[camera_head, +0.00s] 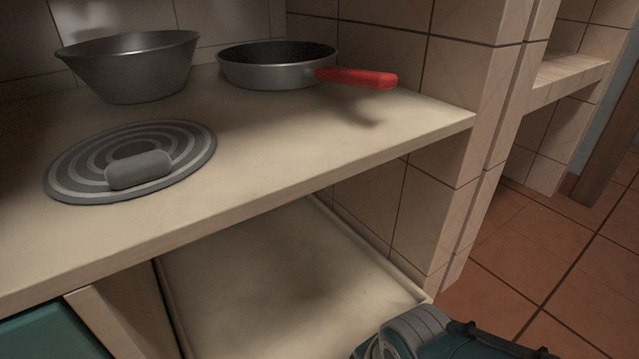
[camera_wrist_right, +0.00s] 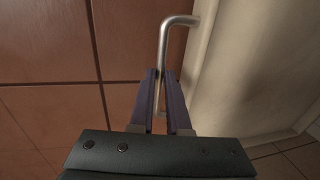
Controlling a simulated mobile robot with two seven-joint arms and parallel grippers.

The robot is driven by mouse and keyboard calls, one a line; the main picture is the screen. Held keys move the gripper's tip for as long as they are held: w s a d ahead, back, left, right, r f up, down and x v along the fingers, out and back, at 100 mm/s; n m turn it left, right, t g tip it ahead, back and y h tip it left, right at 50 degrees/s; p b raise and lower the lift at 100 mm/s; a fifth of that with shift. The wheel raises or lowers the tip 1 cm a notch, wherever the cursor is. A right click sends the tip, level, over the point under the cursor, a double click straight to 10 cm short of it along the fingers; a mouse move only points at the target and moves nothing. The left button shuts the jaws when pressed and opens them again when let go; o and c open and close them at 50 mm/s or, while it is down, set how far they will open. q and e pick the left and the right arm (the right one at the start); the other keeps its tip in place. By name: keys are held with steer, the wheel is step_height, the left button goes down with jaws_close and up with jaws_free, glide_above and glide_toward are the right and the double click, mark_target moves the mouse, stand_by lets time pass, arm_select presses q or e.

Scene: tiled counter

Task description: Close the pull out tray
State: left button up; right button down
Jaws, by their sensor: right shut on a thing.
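The pull-out tray (camera_head: 290,280) is a flat beige board with a low raised rim, under the counter. It stands out from beneath the counter edge, and its front end is cut off or hidden behind my right arm in the head view. In the right wrist view its pale front panel (camera_wrist_right: 242,60) carries a metal bar handle (camera_wrist_right: 165,45). My right gripper (camera_wrist_right: 160,78) is shut on this handle, one finger on each side of the bar. My right arm shows at the bottom of the head view, but its fingertips do not. My left gripper is not in view.
A metal bowl (camera_head: 135,70), a pan (camera_head: 277,68) with a red handle and a round striped grey lid (camera_head: 75,170) rest on the counter (camera_head: 300,135). A tiled wall (camera_head: 430,215) stands beside the tray. Terracotta floor (camera_head: 535,240) is open at the right.

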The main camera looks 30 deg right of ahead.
steer(key=w+b, duration=0.1)
steer(key=w, duration=0.2)
steer(key=shift+w+a+b, duration=0.1)
steer(key=shift+w+b, duration=0.15)
steer(key=shift+b, duration=0.05)
steer(key=shift+f, duration=0.1)
steer(key=c, duration=1.2)
jaws_free()
steer(key=o, duration=0.3)
steer(key=shift+w, duration=0.35)
steer(key=shift+s, duration=0.1)
steer(key=shift+s, duration=0.1)
